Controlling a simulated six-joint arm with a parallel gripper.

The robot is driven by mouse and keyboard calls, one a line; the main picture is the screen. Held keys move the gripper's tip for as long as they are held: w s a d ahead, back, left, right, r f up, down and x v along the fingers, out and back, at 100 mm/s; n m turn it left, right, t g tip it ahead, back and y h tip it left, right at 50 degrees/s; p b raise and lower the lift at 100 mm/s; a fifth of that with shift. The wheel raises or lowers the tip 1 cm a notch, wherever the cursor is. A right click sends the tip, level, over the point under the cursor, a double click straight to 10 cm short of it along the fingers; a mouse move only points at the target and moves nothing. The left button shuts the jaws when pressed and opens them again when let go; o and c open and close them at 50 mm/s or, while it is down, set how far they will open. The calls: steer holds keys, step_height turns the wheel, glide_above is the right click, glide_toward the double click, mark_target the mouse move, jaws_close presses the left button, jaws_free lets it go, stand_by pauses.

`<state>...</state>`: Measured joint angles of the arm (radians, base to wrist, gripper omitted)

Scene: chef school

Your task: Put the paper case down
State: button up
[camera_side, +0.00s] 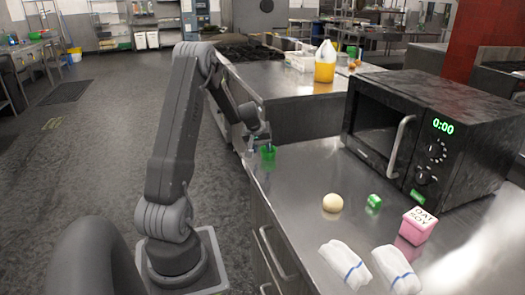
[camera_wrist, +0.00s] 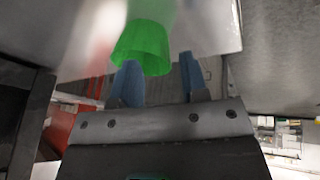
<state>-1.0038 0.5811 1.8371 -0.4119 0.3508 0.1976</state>
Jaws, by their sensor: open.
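The paper case is a green ribbed cup (camera_side: 268,153) at the left edge of the steel counter, near its far corner. In the wrist view the case (camera_wrist: 143,45) meets its green reflection on the shiny counter, so it appears to rest on the surface. My gripper (camera_side: 266,147) is right at the case, low over the counter. In the wrist view my gripper's two blue fingers (camera_wrist: 158,78) stand apart.
A black microwave (camera_side: 430,135) stands on the counter at the right. A pale ball (camera_side: 333,203), a small green block (camera_side: 374,201), a pink carton (camera_side: 417,226) and two white folded cloths (camera_side: 344,262) lie nearer. The counter between the case and the ball is clear.

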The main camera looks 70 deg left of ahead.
steer(key=v, duration=0.9)
steer(key=w+d+r+m, duration=0.1)
steer(key=d+r+m, duration=0.15)
steer(key=d, duration=0.55)
steer(key=w+d+r+m+t+h, duration=0.15)
steer(key=d+r, duration=0.25)
steer(key=d, duration=0.5)
steer(key=d+r+m, duration=0.3)
steer(key=d, duration=0.5)
steer(key=s+d+m, duration=0.3)
steer(key=s+d, duration=0.3)
steer(key=d, duration=0.2)
steer(key=s+d+m+h, duration=0.1)
steer(key=s+d+m, duration=0.2)
steer(key=s+d, duration=0.3)
steer(key=d, duration=0.3)
steer(key=shift+s+r, duration=0.3)
steer(key=shift+r, duration=0.1)
